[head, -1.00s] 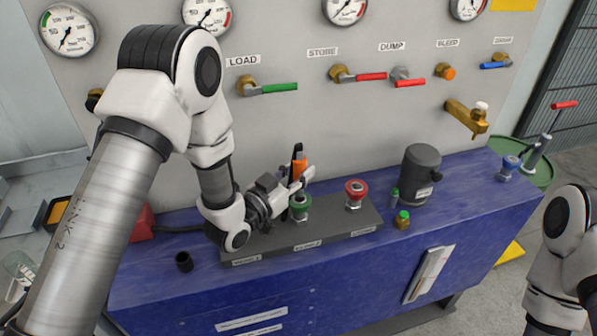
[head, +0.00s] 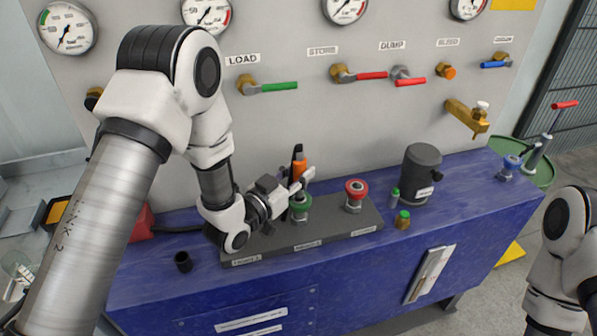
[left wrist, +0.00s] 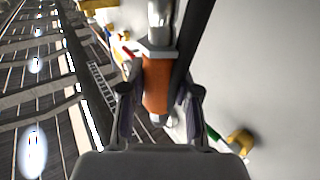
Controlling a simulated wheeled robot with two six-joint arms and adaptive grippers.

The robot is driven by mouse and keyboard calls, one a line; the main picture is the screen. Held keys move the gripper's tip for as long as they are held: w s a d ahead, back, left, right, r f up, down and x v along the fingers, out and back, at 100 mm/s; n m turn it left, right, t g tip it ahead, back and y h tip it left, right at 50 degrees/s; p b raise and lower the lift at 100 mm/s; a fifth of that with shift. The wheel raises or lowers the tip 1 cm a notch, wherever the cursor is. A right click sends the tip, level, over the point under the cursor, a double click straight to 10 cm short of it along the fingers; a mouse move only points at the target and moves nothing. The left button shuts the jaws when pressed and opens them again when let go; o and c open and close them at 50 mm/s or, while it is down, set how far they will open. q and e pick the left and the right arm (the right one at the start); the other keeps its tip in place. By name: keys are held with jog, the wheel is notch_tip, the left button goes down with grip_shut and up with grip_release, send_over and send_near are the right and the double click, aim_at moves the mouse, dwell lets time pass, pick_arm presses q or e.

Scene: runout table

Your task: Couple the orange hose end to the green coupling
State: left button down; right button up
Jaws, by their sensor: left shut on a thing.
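The orange hose end (head: 299,168) is upright above the green coupling (head: 300,205), which stands on the dark base strip on the blue bench. My left gripper (head: 302,181) is shut on the orange hose end. In the left wrist view the orange sleeve (left wrist: 157,85) sits between the two fingers, with a metal fitting at each end. In the head view the fingers partly cover the hose end's lower part, so I cannot tell whether it touches the coupling. My right arm shows at the right edge, but its gripper is out of view.
A red coupling (head: 355,191) stands right of the green one on the same strip. A dark grey cylinder (head: 421,172) and a small green-topped brass fitting (head: 402,220) are further right. A black cup (head: 183,262) stands at the front left. The panel with valves and gauges rises behind.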

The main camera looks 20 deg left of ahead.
pick_arm(q)
jog(key=shift+f+b, duration=1.75)
jog(key=shift+f, duration=0.4)
jog(key=c, duration=0.8)
grip_release()
jog(key=shift+o, duration=0.2)
jog(key=shift+s, duration=0.15)
jog(key=v, duration=1.1)
jog(key=shift+s, duration=0.35)
jog(key=shift+a+f, duration=0.1)
